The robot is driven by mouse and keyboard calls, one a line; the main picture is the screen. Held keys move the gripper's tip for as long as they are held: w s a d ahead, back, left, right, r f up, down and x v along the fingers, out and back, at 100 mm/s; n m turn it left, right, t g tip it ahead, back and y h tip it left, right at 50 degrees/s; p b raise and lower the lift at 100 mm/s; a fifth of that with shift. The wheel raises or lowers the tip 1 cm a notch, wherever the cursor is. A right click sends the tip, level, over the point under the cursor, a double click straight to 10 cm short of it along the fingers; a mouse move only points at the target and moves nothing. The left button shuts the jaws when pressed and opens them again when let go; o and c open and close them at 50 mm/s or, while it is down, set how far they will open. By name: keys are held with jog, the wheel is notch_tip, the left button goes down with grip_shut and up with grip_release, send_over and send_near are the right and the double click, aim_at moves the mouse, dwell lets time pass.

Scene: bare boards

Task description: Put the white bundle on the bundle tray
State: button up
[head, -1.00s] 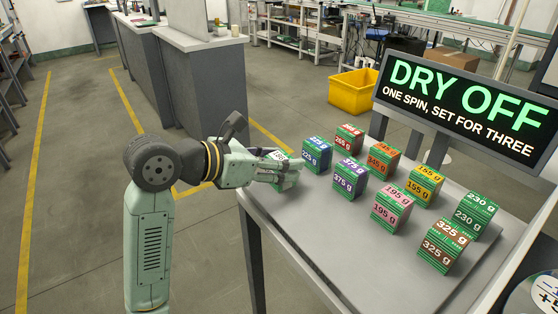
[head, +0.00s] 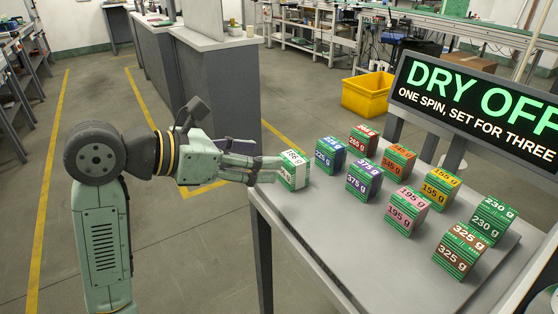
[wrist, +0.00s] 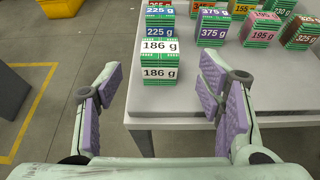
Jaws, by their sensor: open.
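My gripper (head: 262,160) is open and empty just left of the white bundle. In the wrist view its purple-padded fingers (wrist: 160,85) are spread wide, with the bundle beyond and between them. Contact at the fingertips cannot be told from the head view.
Several other coloured bundles stand in rows on the same surface, the blue 225 g one (head: 330,155) and purple 375 g one (head: 364,180) closest. A DRY OFF sign (head: 480,100) rises behind. A yellow bin (head: 369,94) sits on the floor beyond. Floor left of the table is clear.

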jog(key=shift+v, duration=1.65)
